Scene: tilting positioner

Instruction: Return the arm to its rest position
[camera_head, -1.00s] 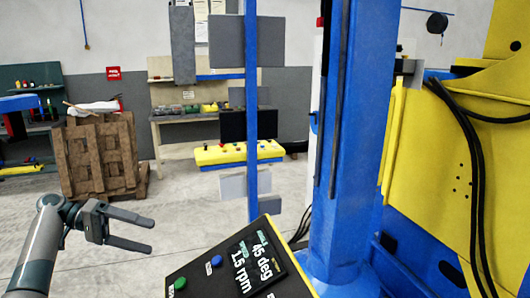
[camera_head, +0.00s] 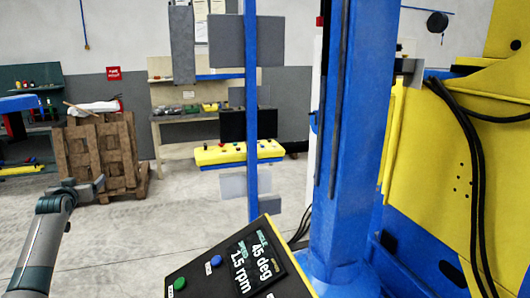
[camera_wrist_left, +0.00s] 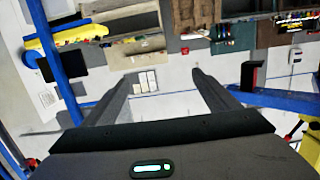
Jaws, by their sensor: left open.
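My left gripper (camera_head: 88,188) is at the left of the head view, raised over the open floor and pointing away from the camera. In the left wrist view its two fingers (camera_wrist_left: 160,80) are spread apart with nothing between them. A tilted black control panel (camera_head: 222,285) is at the bottom centre of the head view, to the right of the left arm and apart from it. My right gripper is not in view.
A blue column (camera_head: 362,130) and a yellow machine part (camera_head: 440,170) with black cables stand at the right. A thin blue post (camera_head: 251,120) rises behind the panel. Wooden pallets (camera_head: 103,155) and a workbench (camera_head: 200,130) are farther back. Floor between the arm and panel is clear.

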